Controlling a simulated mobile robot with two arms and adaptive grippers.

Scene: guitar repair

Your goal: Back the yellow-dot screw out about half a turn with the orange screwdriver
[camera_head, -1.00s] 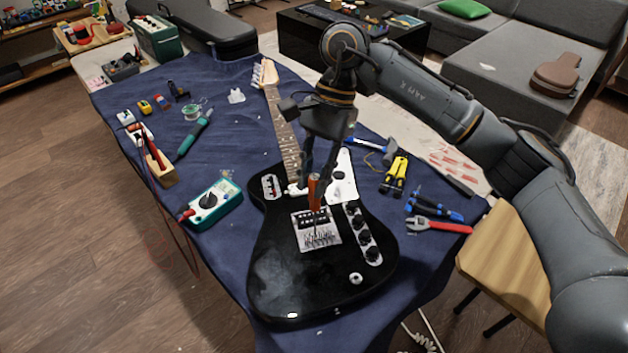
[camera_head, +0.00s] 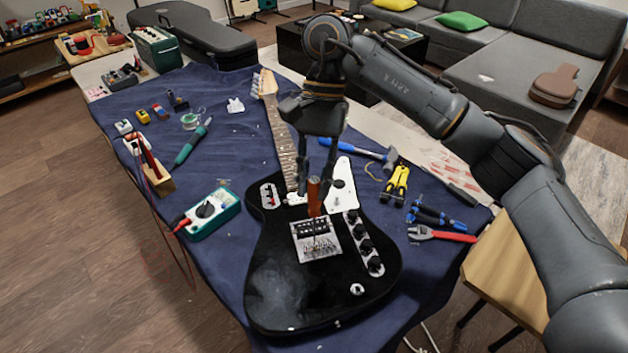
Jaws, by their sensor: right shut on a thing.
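The orange screwdriver (camera_head: 314,197) stands about upright over the black electric guitar (camera_head: 280,265), with its handle between the fingers of my right gripper (camera_head: 315,186). The gripper is shut on it and points down. The screwdriver's lower end is at the metal bridge (camera_head: 316,246). The yellow-dot screw is too small to make out, and I cannot tell whether the tip sits in it. The left gripper is not in view.
The guitar lies on a blue cloth (camera_head: 225,140). A green multimeter (camera_head: 211,212) is to its left. A blue hammer (camera_head: 360,148), yellow-handled strippers (camera_head: 397,185), blue-handled pliers (camera_head: 435,215) and a red wrench (camera_head: 440,234) lie to its right. A wooden stool (camera_head: 505,265) stands at the right.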

